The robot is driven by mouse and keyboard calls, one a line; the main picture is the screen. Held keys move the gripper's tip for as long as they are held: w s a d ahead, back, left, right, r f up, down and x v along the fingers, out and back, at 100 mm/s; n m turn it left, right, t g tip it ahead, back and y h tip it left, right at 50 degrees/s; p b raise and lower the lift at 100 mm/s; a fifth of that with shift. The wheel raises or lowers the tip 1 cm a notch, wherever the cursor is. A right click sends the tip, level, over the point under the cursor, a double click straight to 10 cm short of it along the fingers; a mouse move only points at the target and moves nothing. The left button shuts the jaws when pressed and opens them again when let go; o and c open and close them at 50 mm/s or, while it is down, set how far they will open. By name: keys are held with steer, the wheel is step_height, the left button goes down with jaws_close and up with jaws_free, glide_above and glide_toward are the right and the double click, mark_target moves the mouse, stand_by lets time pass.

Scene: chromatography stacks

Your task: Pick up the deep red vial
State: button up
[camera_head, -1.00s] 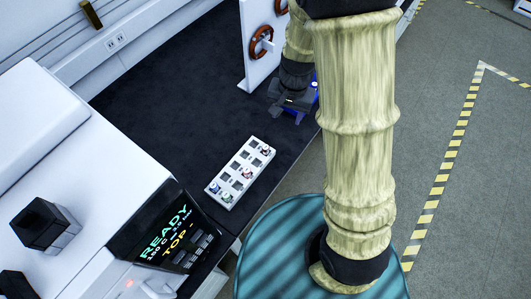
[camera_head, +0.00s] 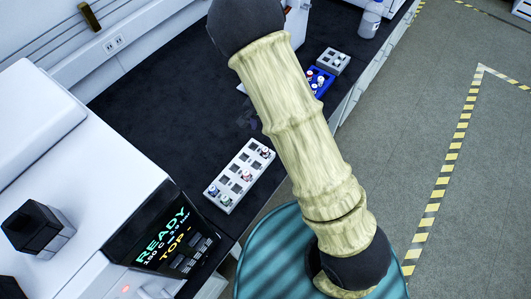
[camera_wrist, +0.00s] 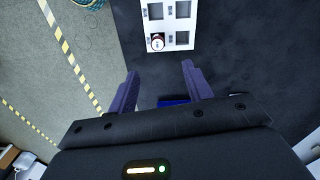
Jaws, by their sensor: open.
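A white rack (camera_head: 232,197) stands on the dark bench and holds several vials. Two of them show reddish marks: a vial at its far end (camera_head: 265,152) and a vial near its middle (camera_head: 246,175). I cannot tell for certain which is the deep red one. In the wrist view the rack's end (camera_wrist: 176,28) is at the top, with a white-topped, red-edged vial (camera_wrist: 157,42) in its corner slot. My gripper (camera_wrist: 160,67) is open and empty, its fingers pointing towards that vial but apart from it. In the head view my arm hides the gripper.
A blue rack (camera_head: 325,88) with vials and a grey rack (camera_head: 343,68) stand farther back, near the bench's right edge. A bottle (camera_head: 371,20) is behind them. A machine with a display (camera_head: 165,238) stands front left. The bench's middle is clear.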

glide_above(265, 149)
steer(key=f+p, duration=0.1)
steer(key=f, duration=0.8)
steer(key=shift+a, duration=0.2)
steer(key=shift+f, duration=0.1)
steer(key=f, duration=0.1)
steer(key=f+p, duration=0.1)
steer(key=f, duration=0.2)
steer(key=shift+d, duration=0.3)
steer(key=shift+a+f+p, duration=0.1)
steer(key=shift+f+p, duration=0.2)
steer(key=shift+f, duration=0.25)
steer(key=c, duration=1.1)
